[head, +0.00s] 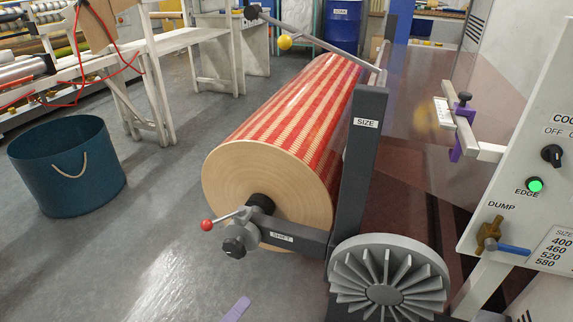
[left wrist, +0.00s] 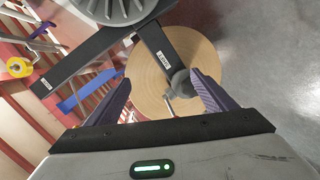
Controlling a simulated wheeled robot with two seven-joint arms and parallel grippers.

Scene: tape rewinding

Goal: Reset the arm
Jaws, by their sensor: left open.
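A large wooden-ended roll (head: 265,180) wrapped in red-and-cream tape lies on the machine. A dark upright arm labelled SIZE (head: 362,150) stands right of the roll. A grey bar with a yellow ball (head: 284,43) sits above. My left gripper shows as a purple fingertip (head: 237,308) at the bottom of the head view. In the left wrist view my left gripper (left wrist: 160,77) is open and empty, its fingers framing the roll end (left wrist: 160,95).
A grey finned wheel (head: 385,285) stands at lower right beside the control panel (head: 545,150), which has a green EDGE light (head: 534,185) and a DUMP valve (head: 490,235). A blue bucket (head: 65,165) stands at left. The floor between bucket and roll is clear.

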